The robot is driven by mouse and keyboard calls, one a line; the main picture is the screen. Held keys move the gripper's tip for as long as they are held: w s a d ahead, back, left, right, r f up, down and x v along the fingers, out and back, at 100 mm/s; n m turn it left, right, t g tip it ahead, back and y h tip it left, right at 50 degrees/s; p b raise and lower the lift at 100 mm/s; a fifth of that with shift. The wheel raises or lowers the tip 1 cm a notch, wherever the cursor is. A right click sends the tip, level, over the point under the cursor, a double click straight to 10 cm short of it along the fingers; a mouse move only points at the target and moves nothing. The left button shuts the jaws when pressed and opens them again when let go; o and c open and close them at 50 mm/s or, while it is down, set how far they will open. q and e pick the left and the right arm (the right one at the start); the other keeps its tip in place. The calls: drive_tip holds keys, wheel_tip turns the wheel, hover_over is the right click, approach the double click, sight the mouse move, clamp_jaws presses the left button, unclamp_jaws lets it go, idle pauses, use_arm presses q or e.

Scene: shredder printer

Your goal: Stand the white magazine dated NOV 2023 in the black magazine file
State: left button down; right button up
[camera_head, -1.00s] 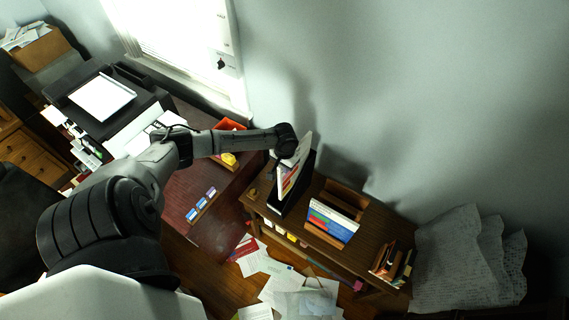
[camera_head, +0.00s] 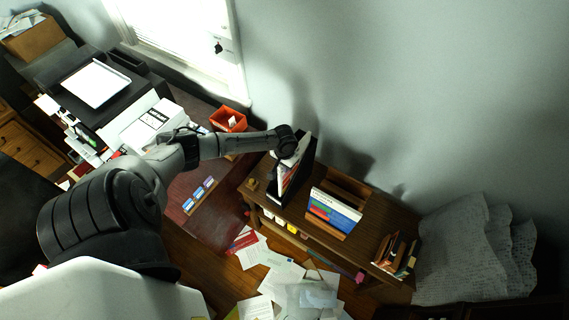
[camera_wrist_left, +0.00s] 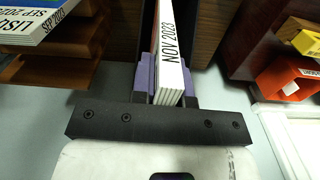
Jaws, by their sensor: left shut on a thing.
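The white magazine (camera_head: 291,166) with a coloured cover stands on edge at the black magazine file (camera_head: 309,152). Its lower part appears to be inside the file, with black walls showing behind and below it. Whether it touches the bottom is hidden. My left gripper (camera_head: 288,142) is above the file, shut on the magazine's upper edge. In the left wrist view, the purple finger pads of the gripper (camera_wrist_left: 168,80) grip both sides of the magazine (camera_wrist_left: 171,45), and its spine reads NOV 2023. My right gripper is not in view.
A wooden holder (camera_head: 345,190) with a SEP 2023 magazine (camera_head: 334,214) stands right of the file on the wooden shelf unit. Small books (camera_head: 396,254) stand at its right end. A red bin (camera_head: 228,119) sits on the desk. The wall is close behind.

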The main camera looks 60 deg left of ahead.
use_arm(q)
wheel_tip(320, 180, down, 7)
drive_tip(key=b, duration=0.3)
drive_tip(key=shift+r+b, duration=0.2)
drive_tip(key=shift+b, duration=0.15)
idle(0.4)
drive_tip(key=c, duration=1.1)
unclamp_jaws()
drive_tip(key=shift+o, duration=0.2)
drive_tip(key=shift+f, duration=0.1)
